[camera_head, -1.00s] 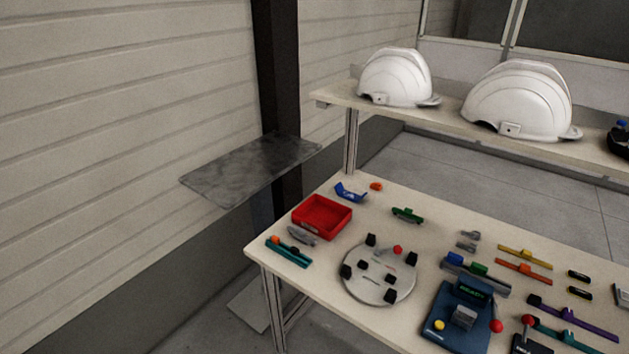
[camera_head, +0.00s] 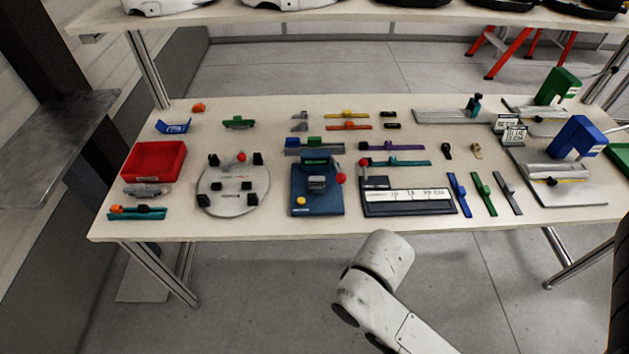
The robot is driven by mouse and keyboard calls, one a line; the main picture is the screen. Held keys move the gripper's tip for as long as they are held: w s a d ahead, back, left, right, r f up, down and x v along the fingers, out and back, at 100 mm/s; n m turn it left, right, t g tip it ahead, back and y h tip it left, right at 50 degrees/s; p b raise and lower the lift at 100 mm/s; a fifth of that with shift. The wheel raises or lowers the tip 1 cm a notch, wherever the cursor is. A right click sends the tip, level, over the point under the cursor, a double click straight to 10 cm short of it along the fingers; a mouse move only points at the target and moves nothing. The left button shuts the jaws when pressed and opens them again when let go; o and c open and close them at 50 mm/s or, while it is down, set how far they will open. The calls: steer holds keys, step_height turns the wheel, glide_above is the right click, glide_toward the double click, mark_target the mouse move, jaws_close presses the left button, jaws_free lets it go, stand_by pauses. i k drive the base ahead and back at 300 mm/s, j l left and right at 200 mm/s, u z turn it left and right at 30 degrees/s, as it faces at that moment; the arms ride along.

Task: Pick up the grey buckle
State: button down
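Two small grey pieces that look like buckles lie one behind the other on the table, left of the yellow and orange straps. The far grey piece (camera_head: 300,115) and the near grey piece (camera_head: 299,127) are too small to tell apart in detail. Nothing covers them. A pale link of my arm rises at the bottom middle, in front of the table's front edge. My gripper is not in view.
The table (camera_head: 240,226) holds a red bin (camera_head: 154,161), a round grey plate (camera_head: 233,198), a blue fixture (camera_head: 317,199), a black-framed fixture (camera_head: 409,201) and several coloured straps. A shelf (camera_head: 330,22) with helmet shells runs behind. Floor in front is clear.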

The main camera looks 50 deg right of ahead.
mark_target(313, 182)
steer(key=l+z, duration=0.35)
steer(key=l, duration=0.2)
steer(key=l+z, duration=0.3)
steer(key=l, duration=0.2)
steer(key=i+l+z, duration=0.15)
steer(key=l+z, duration=0.2)
steer(key=l, duration=0.15)
